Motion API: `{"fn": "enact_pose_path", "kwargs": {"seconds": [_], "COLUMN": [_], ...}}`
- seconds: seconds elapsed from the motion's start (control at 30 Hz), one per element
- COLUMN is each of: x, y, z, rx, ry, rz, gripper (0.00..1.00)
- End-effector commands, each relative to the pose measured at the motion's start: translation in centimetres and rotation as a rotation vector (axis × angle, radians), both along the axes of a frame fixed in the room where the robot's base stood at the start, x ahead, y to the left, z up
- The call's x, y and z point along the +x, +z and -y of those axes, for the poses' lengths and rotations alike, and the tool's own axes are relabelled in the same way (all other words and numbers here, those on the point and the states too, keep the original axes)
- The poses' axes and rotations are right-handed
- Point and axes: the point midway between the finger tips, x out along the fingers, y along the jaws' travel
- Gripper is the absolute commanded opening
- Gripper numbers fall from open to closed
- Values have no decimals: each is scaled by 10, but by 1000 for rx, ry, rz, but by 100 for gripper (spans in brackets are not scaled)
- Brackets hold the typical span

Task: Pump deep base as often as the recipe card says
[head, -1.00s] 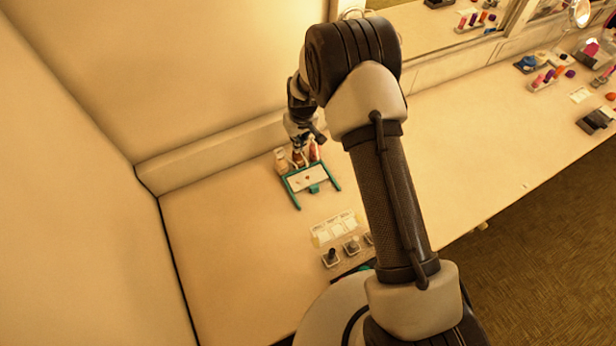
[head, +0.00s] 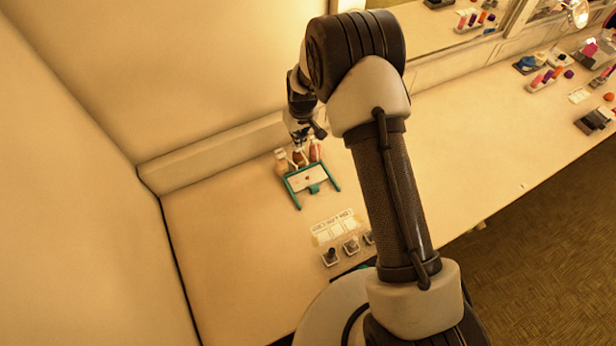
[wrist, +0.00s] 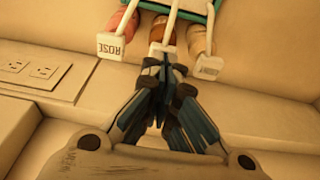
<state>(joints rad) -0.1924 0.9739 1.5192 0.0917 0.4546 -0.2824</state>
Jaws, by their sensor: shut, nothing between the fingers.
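Three pump bottles stand in a row at the back of the counter: a pale one (head: 281,162), a brown middle one (head: 299,158) and a reddish one (head: 315,150). In the wrist view the reddish bottle's white pump head (wrist: 112,44) reads ROSE. The recipe card (head: 338,227) lies in front, too small to read.
A teal frame (head: 296,200) with a pale panel stands right before the bottles. Several small dark-topped pots (head: 330,258) sit nearer me. The wall closes the left and back. The counter right of my arm is clear up to the cosmetics (head: 548,78).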

Motion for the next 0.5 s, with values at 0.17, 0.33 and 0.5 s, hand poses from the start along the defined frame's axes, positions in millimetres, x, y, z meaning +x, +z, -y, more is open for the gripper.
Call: {"fn": "enact_pose_path", "kwargs": {"seconds": [0.17, 0.33, 0.5], "x": [0, 0, 0], "y": [-1, -6, -13], "z": [0, 0, 0], "rx": [0, 0, 0], "ry": [0, 0, 0], "rz": [0, 0, 0], "gripper": [0, 0, 0]}}
